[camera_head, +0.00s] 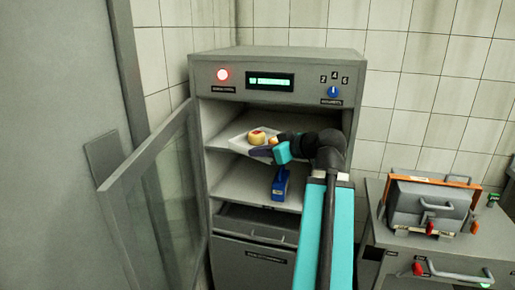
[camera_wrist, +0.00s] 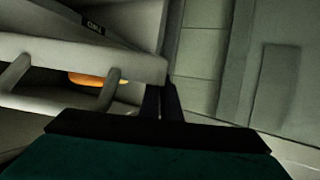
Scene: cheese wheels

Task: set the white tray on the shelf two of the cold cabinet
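The cold cabinet (camera_head: 305,65) stands open, with its glass door (camera_head: 160,185) swung out to the left. The white tray (camera_head: 238,141) is in the upper bay, at or just above the upper shelf (camera_head: 222,133). A round yellow and red cheese wheel (camera_head: 257,136) is on it. My gripper (camera_head: 266,151) is at the tray's near right side. In the wrist view my dark fingers (camera_wrist: 162,100) are close together by the end of a pale bar with handles, apparently the tray (camera_wrist: 130,66). Whether they clasp its edge is unclear, and the fingertips are partly hidden.
A blue object (camera_head: 281,184) stands on the lower shelf (camera_head: 237,185). A drawer (camera_head: 257,225) is below it. At the right, a grey counter (camera_head: 377,215) carries a metal case (camera_head: 428,203) with handles. The door frame bounds the left of the opening.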

